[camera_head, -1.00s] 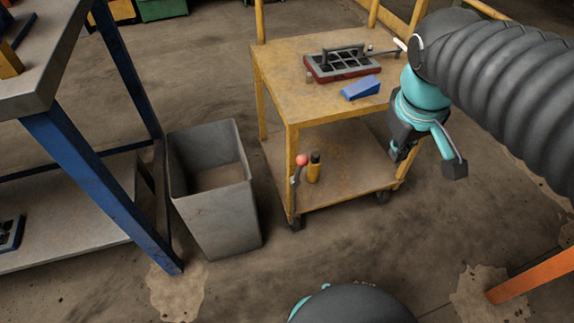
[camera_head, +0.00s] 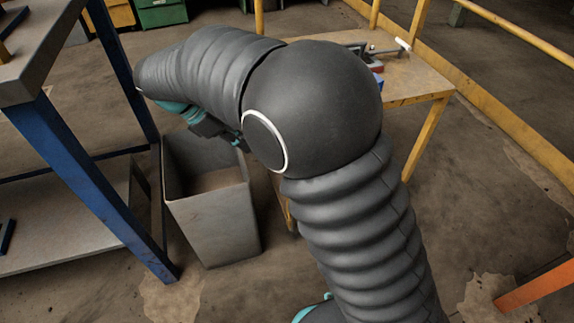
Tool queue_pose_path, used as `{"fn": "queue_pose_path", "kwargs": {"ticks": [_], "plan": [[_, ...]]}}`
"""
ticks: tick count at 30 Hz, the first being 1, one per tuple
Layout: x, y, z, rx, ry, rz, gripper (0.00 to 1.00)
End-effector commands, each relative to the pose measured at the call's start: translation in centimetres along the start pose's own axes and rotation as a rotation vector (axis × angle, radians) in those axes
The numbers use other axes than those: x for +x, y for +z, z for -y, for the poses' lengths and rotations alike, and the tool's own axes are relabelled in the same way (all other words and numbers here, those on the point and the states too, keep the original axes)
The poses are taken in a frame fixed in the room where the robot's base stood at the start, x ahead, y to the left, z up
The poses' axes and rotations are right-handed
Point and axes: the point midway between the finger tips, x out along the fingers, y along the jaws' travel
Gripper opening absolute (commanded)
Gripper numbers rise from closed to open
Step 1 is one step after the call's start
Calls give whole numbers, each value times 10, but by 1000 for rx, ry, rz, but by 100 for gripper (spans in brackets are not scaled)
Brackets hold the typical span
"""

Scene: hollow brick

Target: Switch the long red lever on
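The lever with the red ball knob, on the near leg of the yellow cart (camera_head: 418,82), is hidden behind my arm now. My gripper (camera_head: 218,130) is partly in view above the rim of the grey bin, left of the cart. My arm covers much of it, and whether its fingers are open or shut does not show. The cart's lower shelf and most of its near side are also covered by my arm.
The grey bin (camera_head: 212,225) stands on the floor left of the cart. A blue-legged bench (camera_head: 95,185) is at the left. Small items at the cart's back are partly hidden. A yellow rail (camera_head: 500,105) runs behind the cart. Open floor lies at the right.

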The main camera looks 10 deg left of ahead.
Motion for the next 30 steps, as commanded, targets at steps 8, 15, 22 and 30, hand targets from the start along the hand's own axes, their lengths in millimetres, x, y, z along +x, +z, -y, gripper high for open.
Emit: {"fn": "queue_pose_path", "kwargs": {"ticks": [8,15,22,30], "plan": [[-2,-8,0,-22,5,14,0],[3,-7,0,-21,4,13,0],[35,-8,0,-20,1,14,0],[86,-6,0,-20,1,14,0]]}}
